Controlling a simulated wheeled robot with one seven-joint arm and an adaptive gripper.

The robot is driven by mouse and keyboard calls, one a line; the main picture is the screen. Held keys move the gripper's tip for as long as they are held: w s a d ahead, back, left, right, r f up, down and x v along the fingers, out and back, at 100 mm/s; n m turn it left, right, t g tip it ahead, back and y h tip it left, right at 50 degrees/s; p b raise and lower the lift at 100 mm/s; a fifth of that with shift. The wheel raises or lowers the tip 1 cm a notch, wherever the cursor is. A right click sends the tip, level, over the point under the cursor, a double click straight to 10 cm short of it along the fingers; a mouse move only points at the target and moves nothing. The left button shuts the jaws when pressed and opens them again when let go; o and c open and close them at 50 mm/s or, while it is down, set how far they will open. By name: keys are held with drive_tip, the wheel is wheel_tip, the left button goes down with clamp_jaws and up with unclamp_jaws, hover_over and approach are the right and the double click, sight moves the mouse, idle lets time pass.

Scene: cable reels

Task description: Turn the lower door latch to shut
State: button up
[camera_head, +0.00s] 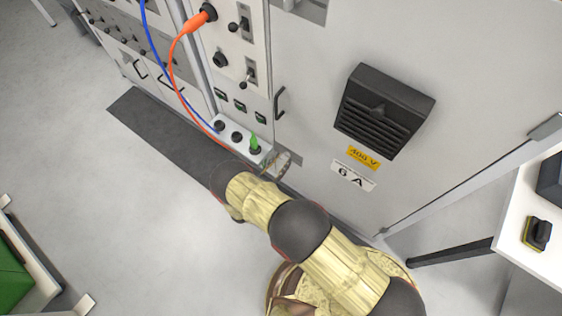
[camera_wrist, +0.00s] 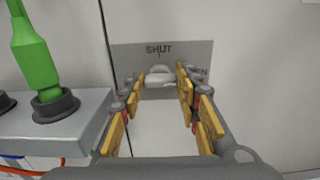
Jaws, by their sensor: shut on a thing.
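The lower door latch (camera_wrist: 160,79) is a light grey knob on a grey plate (camera_wrist: 190,52) marked SHUT at the top, with part of a second word, ending in EN, at the right. My gripper (camera_wrist: 162,92) reaches straight at the plate, its yellow-padded fingers on both sides of the latch and shut on it. The fingers hide the latch's sides, so its exact turn is hard to tell. In the head view the plate (camera_head: 282,162) is low on the grey cabinet door (camera_head: 310,110), and my arm covers most of the gripper.
Left of the latch, a socket box (camera_wrist: 60,118) holds a green plug (camera_wrist: 33,60), close to my gripper. Orange (camera_head: 172,60) and blue (camera_head: 160,60) cables hang at the left. A black vent (camera_head: 383,108) sticks out of the door. A white table (camera_head: 530,200) stands at the right.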

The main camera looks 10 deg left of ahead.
drive_tip(key=shift+n, duration=0.3)
drive_tip(key=shift+a+f+n+b, duration=0.15)
drive_tip(key=shift+n+b, duration=1.3)
drive_tip(key=shift+n, duration=2.85)
drive_tip(key=shift+a+f+n+b, duration=0.1)
drive_tip(key=shift+n+b, duration=1.35)
drive_tip(key=shift+n, duration=2.85)
drive_tip(key=o, duration=1.2)
drive_tip(key=shift+c, duration=0.2)
